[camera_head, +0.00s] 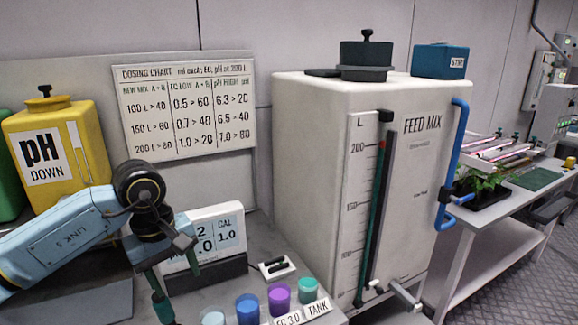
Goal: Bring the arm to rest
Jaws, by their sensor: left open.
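My left arm comes in from the left, light blue with a black wrist joint. My left gripper (179,291) points down over the grey bench, with its two dark green fingers apart and nothing seen between them. It is in front of a white meter display (217,232) on a dark base and partly covers it. The fingertips are above and left of a row of cups. My right gripper is not in view.
Several coloured cups, including a purple cup (279,299), stand at the bench front by a small label (303,312). A yellow pH DOWN container (85,150) stands behind my arm. A large white feed mix tank (305,150) stands to the right. A plant bench (500,215) is beyond.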

